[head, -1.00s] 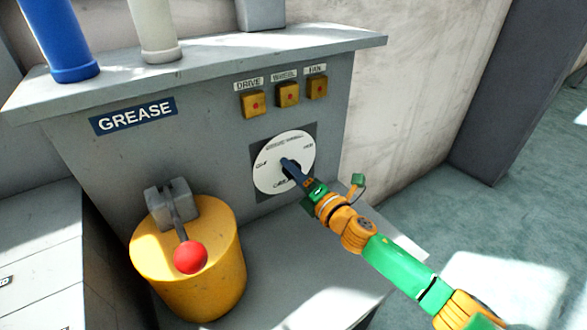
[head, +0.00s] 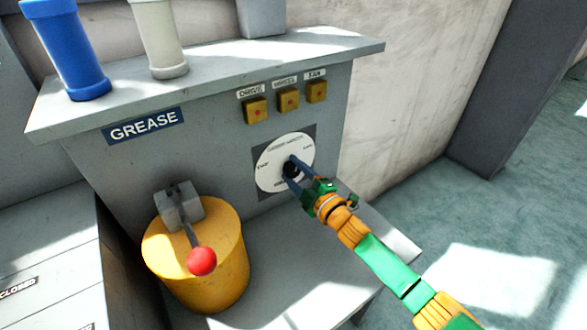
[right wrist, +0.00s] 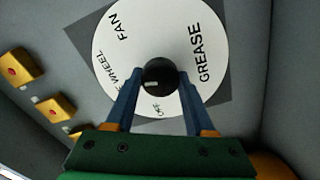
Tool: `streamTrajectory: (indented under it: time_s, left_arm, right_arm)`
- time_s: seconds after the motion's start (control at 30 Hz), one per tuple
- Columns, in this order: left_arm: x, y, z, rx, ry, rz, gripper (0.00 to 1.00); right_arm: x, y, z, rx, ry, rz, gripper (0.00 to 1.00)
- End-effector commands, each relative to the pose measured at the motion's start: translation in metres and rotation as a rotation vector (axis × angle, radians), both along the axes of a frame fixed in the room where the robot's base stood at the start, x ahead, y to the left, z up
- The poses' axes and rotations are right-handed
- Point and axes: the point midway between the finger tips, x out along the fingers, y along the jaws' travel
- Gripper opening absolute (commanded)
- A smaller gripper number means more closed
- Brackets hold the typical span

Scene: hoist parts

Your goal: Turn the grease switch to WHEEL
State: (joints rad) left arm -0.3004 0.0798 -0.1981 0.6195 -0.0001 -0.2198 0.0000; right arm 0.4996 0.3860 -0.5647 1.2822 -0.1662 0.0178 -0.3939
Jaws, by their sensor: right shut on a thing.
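The grease switch is a round white dial (head: 270,175) on the grey cabinet's front. Its black knob (right wrist: 158,68) shows at the dial's centre in the right wrist view. A small pale mark sits on the knob's lower left. My right gripper (head: 291,173) is shut on the knob, one blue finger on each side. I cannot tell exactly which label the knob points to. My left gripper is not in view.
Yellow buttons (head: 289,98) labelled DRIVE, WHEEL and FAN sit above the dial. A yellow drum (head: 205,270) with a red-balled lever (head: 202,261) stands left of it. Blue (head: 65,50) and pale (head: 160,40) cylinders stand on the cabinet top. Open floor lies to the right.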

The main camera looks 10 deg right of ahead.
Motion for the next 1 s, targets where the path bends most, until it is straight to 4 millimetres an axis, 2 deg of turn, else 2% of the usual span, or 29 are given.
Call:
streamTrajectory:
  time_s: [0.3, 0.87, 0.9, 1.0]
  left_arm:
    - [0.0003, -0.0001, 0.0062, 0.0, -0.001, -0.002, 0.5]
    - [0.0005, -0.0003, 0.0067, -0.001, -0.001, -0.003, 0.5]
    - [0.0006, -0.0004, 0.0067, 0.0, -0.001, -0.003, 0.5]
    - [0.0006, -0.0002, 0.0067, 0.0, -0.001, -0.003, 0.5]
  right_arm:
    - [0.0, -0.0003, 0.0004, 0.108, 0.046, 0.0, 0.0]
    - [0.0, -0.0002, -0.0002, 0.133, 0.055, 0.0, 0.0]
    - [0.0, -0.0002, -0.0003, 0.133, 0.055, 0.0, 0.59]
    - [0.0, -0.0002, -0.0002, 0.132, 0.055, 0.0, 0.84]
